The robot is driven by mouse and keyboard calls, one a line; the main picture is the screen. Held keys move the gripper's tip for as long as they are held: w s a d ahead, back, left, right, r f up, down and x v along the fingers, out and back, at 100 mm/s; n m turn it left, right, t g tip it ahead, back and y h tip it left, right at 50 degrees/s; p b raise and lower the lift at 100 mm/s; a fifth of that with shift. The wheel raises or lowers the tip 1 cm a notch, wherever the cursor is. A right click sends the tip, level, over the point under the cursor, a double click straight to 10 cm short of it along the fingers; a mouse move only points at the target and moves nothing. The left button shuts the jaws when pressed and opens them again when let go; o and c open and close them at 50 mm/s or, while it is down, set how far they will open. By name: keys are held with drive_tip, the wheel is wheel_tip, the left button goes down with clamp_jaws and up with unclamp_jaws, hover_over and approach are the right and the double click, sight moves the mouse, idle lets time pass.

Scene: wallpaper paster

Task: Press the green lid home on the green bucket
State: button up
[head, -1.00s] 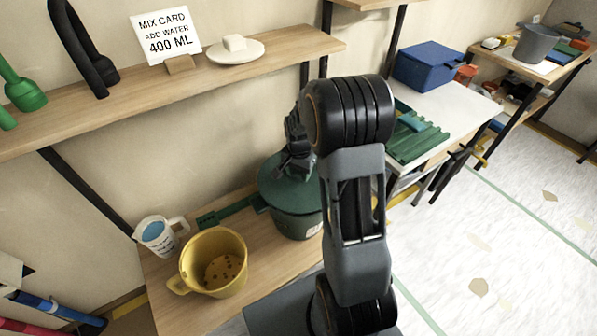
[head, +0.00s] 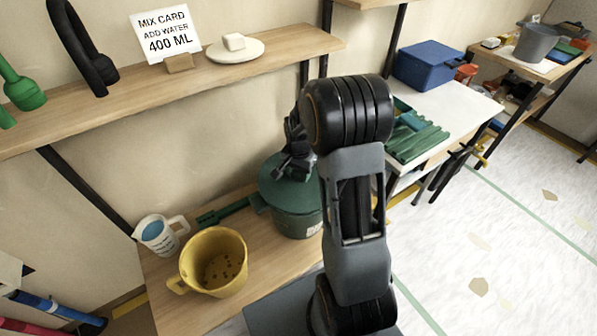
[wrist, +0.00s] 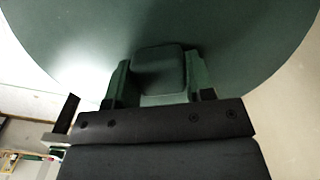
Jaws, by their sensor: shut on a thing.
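The green bucket (head: 293,222) stands on the wooden bench in the head view. The green lid (head: 278,186) lies over its mouth; whether it is fully seated all round cannot be told. My gripper (head: 297,172) is above the lid, partly hidden by my own arm. In the wrist view the lid (wrist: 230,40) fills the upper part as a wide green disc. My gripper (wrist: 160,95) is shut on the lid's block-shaped knob (wrist: 160,70), with a finger on each side. The right part of the bucket and lid is hidden behind my arm.
A yellow pail (head: 214,262) and a white measuring jug (head: 160,235) with blue inside stand left of the bucket. A dark green tool (head: 222,212) lies behind them. A shelf (head: 120,98) with a mix card (head: 166,33) runs above the bench.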

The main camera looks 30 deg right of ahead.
drive_tip(key=shift+f+b, duration=0.65)
drive_tip(key=shift+f, duration=0.35)
drive_tip(key=o, duration=1)
drive_tip(key=shift+r, duration=0.15)
wheel_tip(320, 180, up, 14)
drive_tip(key=shift+f+p, duration=0.2)
drive_tip(key=shift+p, duration=0.9)
